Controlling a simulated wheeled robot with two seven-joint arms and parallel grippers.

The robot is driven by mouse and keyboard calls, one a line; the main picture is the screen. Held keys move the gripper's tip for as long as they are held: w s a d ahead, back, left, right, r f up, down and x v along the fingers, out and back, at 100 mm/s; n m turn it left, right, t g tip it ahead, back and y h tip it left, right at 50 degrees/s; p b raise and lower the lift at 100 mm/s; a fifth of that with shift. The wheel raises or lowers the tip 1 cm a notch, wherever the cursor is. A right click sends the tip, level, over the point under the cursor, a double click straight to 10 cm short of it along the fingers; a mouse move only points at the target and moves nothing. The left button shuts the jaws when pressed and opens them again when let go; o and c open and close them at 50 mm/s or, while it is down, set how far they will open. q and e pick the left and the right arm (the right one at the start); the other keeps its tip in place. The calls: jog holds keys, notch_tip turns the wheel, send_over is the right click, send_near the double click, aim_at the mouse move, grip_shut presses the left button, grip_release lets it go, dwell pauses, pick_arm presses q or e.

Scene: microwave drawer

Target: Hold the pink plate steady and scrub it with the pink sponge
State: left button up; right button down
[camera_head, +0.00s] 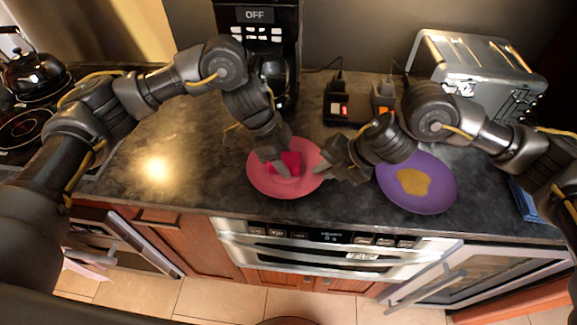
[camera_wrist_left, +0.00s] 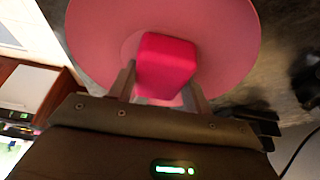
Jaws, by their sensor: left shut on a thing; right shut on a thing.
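The pink plate (camera_head: 266,184) lies on the dark counter in front of the coffee maker. My left gripper (camera_head: 283,167) is shut on the pink sponge (camera_head: 291,160) over the middle of the plate. In the left wrist view the sponge (camera_wrist_left: 165,66) sits between the two fingers against the plate (camera_wrist_left: 215,30); whether it touches the plate is hard to tell. My right gripper (camera_head: 325,168) is shut on the plate's right rim. Its fingertips are partly hidden by its own body.
A purple plate (camera_head: 440,195) with a tan patch (camera_head: 413,181) lies just right of my right gripper. The coffee maker (camera_head: 258,35) and a toaster oven (camera_head: 480,75) stand behind. The counter left of the pink plate is clear. A blue item (camera_head: 527,200) lies at far right.

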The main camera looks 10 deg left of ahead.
pick_arm(q)
jog(key=shift+d+f, duration=0.15)
jog(key=shift+d, duration=0.65)
jog(key=shift+r, duration=3.05)
pick_arm(e)
jog(key=shift+f, duration=0.15)
pick_arm(q)
jog(key=shift+a, duration=4.5)
pick_arm(e)
jog(key=c, duration=1.4)
grip_release()
jog(key=shift+c, duration=0.2)
pick_arm(q)
jog(key=shift+a, duration=0.1)
pick_arm(e)
jog(key=shift+o, duration=0.4)
